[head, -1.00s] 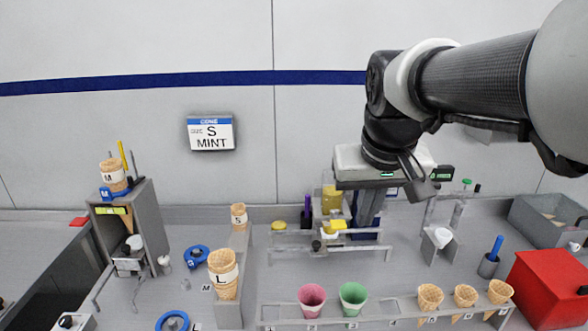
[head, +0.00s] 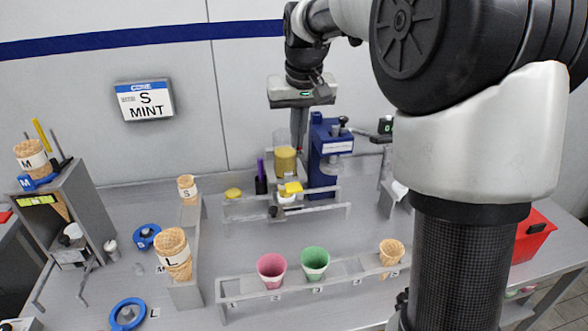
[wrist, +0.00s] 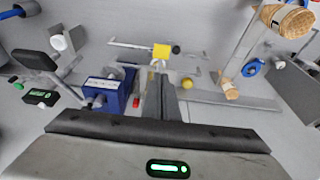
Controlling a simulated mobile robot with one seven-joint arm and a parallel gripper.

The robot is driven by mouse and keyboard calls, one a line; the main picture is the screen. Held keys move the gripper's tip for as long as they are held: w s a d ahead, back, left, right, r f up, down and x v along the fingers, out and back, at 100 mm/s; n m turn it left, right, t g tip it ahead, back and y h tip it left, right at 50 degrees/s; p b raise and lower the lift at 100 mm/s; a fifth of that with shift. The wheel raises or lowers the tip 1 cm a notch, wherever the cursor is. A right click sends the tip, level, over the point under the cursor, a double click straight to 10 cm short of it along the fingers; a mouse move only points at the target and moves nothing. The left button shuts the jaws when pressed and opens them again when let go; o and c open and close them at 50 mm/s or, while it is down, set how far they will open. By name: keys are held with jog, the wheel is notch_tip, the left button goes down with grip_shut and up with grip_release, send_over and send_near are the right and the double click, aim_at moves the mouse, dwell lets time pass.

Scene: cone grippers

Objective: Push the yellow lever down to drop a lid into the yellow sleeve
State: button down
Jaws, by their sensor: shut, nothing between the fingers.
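A clear upright dispenser with yellow contents (head: 285,160) stands at the back of the counter in the head view. A yellow block-like part (head: 292,188), which may be the lever or the sleeve, sits in front of it on a low grey rack; it also shows in the wrist view (wrist: 161,50). I cannot tell lever from sleeve for sure. My gripper (head: 299,148) points down, just right of the dispenser and left of the blue press. Its fingers are shut and empty; in the wrist view (wrist: 158,75) they cover part of the counter.
The blue press (head: 325,155) stands close to the right of my gripper. A yellow dome (head: 233,193) and a dark cup (head: 261,184) lie left. A front rack holds a pink cup (head: 271,270) and a green cup (head: 315,263). Counter between the racks is clear.

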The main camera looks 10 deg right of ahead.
aim_at(294, 185)
jog(key=x, duration=0.9)
jog(key=s+x, duration=0.1)
jog(key=x, duration=0.4)
jog(key=shift+s+f, duration=0.1)
